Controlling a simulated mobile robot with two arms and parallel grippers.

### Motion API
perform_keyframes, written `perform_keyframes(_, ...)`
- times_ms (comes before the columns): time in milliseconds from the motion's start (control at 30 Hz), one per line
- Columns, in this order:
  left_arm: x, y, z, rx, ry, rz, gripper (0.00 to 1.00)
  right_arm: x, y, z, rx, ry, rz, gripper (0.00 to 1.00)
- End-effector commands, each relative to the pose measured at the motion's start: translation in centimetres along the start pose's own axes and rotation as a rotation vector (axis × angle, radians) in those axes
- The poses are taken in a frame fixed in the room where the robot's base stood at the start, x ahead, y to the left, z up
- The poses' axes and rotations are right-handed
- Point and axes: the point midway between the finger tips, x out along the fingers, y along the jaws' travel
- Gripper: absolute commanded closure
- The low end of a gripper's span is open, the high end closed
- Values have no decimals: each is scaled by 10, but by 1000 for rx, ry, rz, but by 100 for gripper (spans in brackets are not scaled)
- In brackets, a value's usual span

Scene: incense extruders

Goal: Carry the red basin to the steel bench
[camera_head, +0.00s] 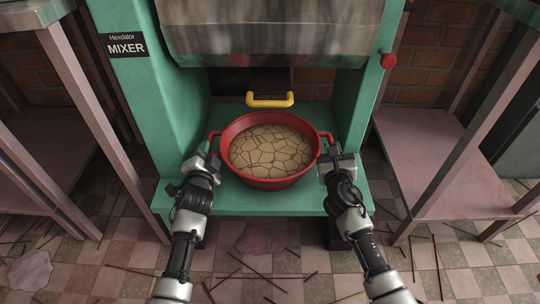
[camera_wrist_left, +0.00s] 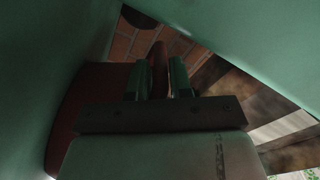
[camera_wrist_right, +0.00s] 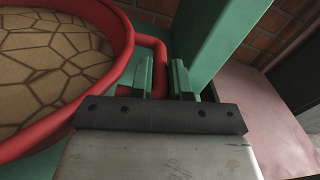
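The red basin (camera_head: 233,174) sits on the green machine's lower shelf, filled with a cracked tan material. It has a handle on each side. My left gripper (camera_head: 203,158) is at its left handle (camera_head: 213,138). In the left wrist view the dark red handle (camera_wrist_left: 158,58) lies between the close-set fingers. My right gripper (camera_head: 338,158) is at the right handle (camera_head: 327,137). In the right wrist view the handle bar (camera_wrist_right: 159,72) lies between the fingers, which are close around it. The basin appears level and resting on the shelf. I cannot pick out a steel bench with certainty.
The green mixer (camera_head: 175,90) encloses the basin on both sides, with a metal hood (camera_head: 270,30) and a yellow handle (camera_head: 270,101) above. Pinkish tables (camera_head: 455,185) with slanting legs flank it. Thin sticks litter the tiled floor (camera_head: 130,255).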

Motion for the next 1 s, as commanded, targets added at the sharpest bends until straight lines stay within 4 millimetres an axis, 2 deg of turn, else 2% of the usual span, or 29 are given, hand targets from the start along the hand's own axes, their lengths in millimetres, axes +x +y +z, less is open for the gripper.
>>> perform_keyframes(33, 0, 0, 0, 0, 0, 0, 87, 0, 0, 0, 0, 0, 0, 100)
perform_keyframes(100, 0, 0, 0, 0, 0, 0, 98, 0, 0, 0, 0, 0, 0, 100)
perform_keyframes(133, 0, 0, 0, 0, 0, 0, 100, 0, 0, 0, 0, 0, 0, 100)
perform_keyframes(1000, 0, 1, 0, 0, -1, 1, 100, 0, 0, 0, 0, 0, 1, 100)
